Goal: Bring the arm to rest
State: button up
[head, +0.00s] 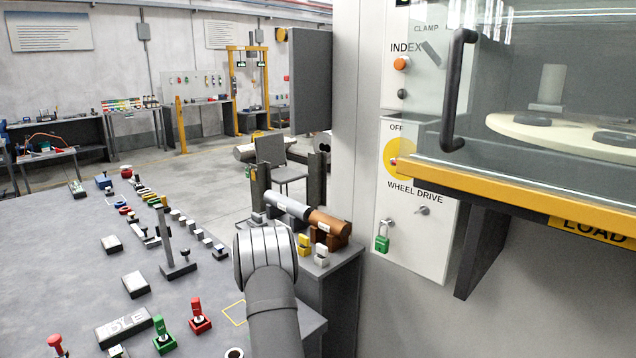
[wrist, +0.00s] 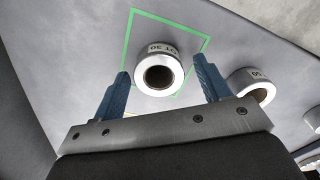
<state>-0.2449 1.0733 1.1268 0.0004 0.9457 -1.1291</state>
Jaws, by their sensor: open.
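My gripper (wrist: 163,68) is open in the wrist view, with its two blue fingers spread apart. A white ring with dark lettering and a dark bore (wrist: 150,52) shows between the fingertips, inside a green square outline (wrist: 133,40) on the grey surface. Gaps show between the ring and both fingers. I cannot tell how far the fingertips are above it. In the head view my arm (head: 268,290) rises from the bottom edge over the right side of the grey table (head: 60,250). My gripper is hidden there behind the arm.
Another white ring (wrist: 240,80) stands right of the right finger. Red (head: 200,318) and green (head: 163,335) padlocks and a dark post on a base (head: 178,270) stand left of the arm. A grey and brown cylinder (head: 290,207) lies beyond it. The machine cabinet (head: 420,300) blocks the right.

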notch_tip(320, 180, up, 11)
notch_tip(320, 180, down, 12)
jog(key=shift+r, duration=0.1)
jog(key=r, duration=0.5)
jog(key=shift+d+r, duration=0.1)
jog(key=shift+d, duration=0.3)
jog(key=s+d+r, duration=0.4)
jog(key=d+r, duration=0.3)
jog(key=d, duration=0.3)
jog(key=s+a+f, duration=0.1)
jog(key=s+a, duration=1.2)
jog(key=a, duration=0.3)
jog(key=a+f, duration=0.2)
jog(key=a, duration=0.1)
jog(key=a+f, duration=0.2)
jog(key=a, duration=0.2)
jog(key=a+f, duration=0.3)
jog(key=shift+w+a+f, duration=0.1)
jog(key=shift+w+a, duration=0.05)
jog(key=shift+a, duration=0.1)
